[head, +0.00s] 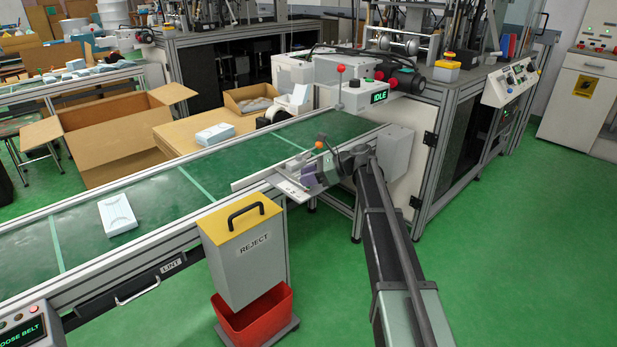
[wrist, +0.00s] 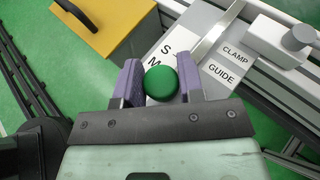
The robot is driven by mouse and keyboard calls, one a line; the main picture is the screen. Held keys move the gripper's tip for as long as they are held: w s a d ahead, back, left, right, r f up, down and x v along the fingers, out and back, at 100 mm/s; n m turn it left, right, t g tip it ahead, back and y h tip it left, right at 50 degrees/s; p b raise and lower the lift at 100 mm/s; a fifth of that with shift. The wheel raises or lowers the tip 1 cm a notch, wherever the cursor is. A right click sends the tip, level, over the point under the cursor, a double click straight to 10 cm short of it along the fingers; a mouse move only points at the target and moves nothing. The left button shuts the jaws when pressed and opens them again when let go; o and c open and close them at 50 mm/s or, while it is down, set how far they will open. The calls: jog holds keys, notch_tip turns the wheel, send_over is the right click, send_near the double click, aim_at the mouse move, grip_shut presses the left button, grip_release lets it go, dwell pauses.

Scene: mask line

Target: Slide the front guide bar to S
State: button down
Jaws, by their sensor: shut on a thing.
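My gripper (wrist: 160,84) has its two purple fingers shut on a round green knob (wrist: 161,83) in the wrist view. In the head view my gripper (head: 322,170) is at the near edge of the belt, and the knob is hidden there. A white plate with the letters S and M (wrist: 172,43) lies just beyond the knob. The knob is close to the M, with the S farther out. A metal strip (wrist: 217,36) runs beside this plate. The front guide bar (head: 262,172) shows as a pale rail along the belt's near side.
A plate marked CLAMP and GUIDE (wrist: 228,66) lies right of the strip, near a grey block with a round post (wrist: 298,38). The grey REJECT box (head: 245,250) with a yellow lid stands close by.

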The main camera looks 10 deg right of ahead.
aim_at(297, 180)
jog(key=w+a, duration=0.1)
jog(key=w, duration=0.2)
jog(key=w+a, duration=0.1)
jog(key=shift+w+a, duration=0.25)
jog(key=shift+a, duration=0.05)
jog(key=c, duration=0.8)
grip_release()
jog(key=shift+a, duration=0.1)
jog(key=p+v, duration=0.4)
jog(key=v, duration=0.6)
jog(key=shift+d+r, duration=0.15)
jog(key=shift+d, duration=0.2)
